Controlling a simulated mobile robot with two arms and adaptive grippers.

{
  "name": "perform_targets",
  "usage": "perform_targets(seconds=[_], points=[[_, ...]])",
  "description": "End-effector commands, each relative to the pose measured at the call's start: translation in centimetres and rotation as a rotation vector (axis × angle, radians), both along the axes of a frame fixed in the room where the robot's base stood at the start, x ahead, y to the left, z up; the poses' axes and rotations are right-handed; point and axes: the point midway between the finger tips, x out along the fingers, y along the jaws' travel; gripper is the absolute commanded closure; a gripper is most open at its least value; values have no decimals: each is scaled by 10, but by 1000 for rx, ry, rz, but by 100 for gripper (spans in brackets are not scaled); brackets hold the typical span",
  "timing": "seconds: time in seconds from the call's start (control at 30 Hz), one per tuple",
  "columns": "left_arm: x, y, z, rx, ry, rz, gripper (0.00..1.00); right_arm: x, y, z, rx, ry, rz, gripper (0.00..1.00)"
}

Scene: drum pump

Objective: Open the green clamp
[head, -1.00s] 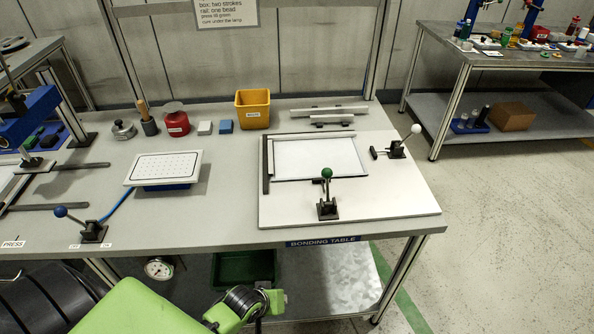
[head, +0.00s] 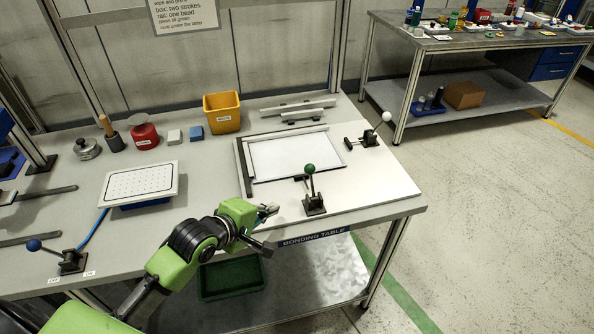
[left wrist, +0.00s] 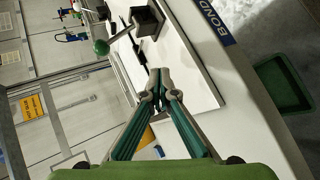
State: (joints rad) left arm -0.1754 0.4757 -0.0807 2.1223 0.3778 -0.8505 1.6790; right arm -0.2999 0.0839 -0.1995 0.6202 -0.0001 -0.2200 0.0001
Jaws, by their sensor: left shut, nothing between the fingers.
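The green clamp (head: 314,205) stands on the front of the white board, beside the framed sheet (head: 297,157). Its green ball knob (head: 309,168) is at the top of a nearly upright lever above the dark base. In the left wrist view, the knob (left wrist: 101,47) is at the upper left and the clamp base (left wrist: 147,20) is at the top. My left gripper (head: 270,210) is just left of the clamp in the head view, apart from it. Its fingertips are together and empty in the left wrist view (left wrist: 159,86). My right gripper is not in view.
A white-knobbed clamp (head: 370,138) stands at the board's right side. A perforated white plate (head: 140,183) and a blue-knobbed lever (head: 68,258) are to the left. A yellow bin (head: 222,112) stands at the back. A green crate (head: 232,278) is under the table.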

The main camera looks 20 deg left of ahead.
Motion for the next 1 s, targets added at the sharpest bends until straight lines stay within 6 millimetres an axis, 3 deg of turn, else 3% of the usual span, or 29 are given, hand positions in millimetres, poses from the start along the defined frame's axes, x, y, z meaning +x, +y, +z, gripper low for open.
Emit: perform_targets(seconds=[0.1,0.33,0.77,1.0], points=[[25,12,23,-165,-42,89,100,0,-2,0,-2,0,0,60],[47,22,48,-360,-76,173,100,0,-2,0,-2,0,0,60],[50,23,50,-384,-80,182,100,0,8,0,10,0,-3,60],[74,18,42,-382,-81,182,100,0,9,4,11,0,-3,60]])
